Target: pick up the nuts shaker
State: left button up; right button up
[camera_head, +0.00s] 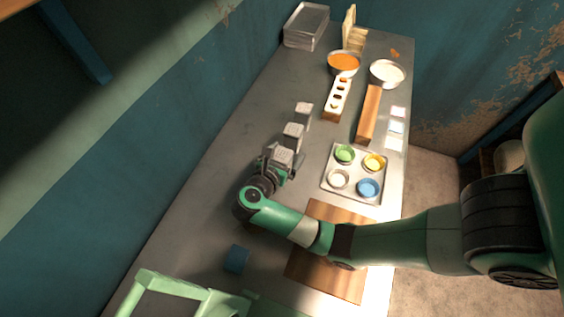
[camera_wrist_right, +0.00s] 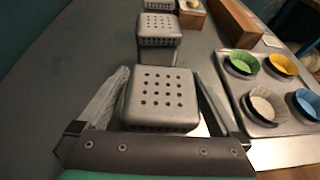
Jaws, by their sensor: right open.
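Three metal shakers with perforated square tops stand in a row on the grey counter (camera_head: 225,165): a near one (camera_head: 283,155), a middle one (camera_head: 293,131) and a far one (camera_head: 304,109). No label shows, so I cannot tell which holds nuts. My right gripper (camera_head: 277,163) is open at the near shaker. In the right wrist view, the near shaker's top (camera_wrist_right: 160,98) lies between the two spread fingers, and the middle shaker (camera_wrist_right: 158,30) stands just beyond. The fingers hide the near shaker's lower sides. My left gripper is not in view.
A metal tray (camera_head: 328,186) with green, yellow, white and blue bowls lies right of the shakers. Wooden boards (camera_head: 340,215), a blue block (camera_head: 236,259), a wooden bar (camera_head: 369,112) and two large bowls (camera_head: 343,63) also occupy the counter. The counter left of the shakers is clear.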

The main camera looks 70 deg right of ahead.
jog(key=shift+c, duration=0.2)
grip_shut()
dwell(0.3)
jog(key=shift+r, duration=0.15)
jog(key=shift+r, duration=0.3)
jog(key=r, duration=0.1)
jog(key=r+p, duration=0.2)
jog(key=r, duration=0.1)
jog(key=shift+s+a, duration=0.25)
jog(key=shift+a, duration=0.1)
jog(key=s+a+r+p, duration=0.8)
jog(key=s+p, duration=0.2)
jog(key=p, duration=0.9)
jog(key=shift+a, duration=0.2)
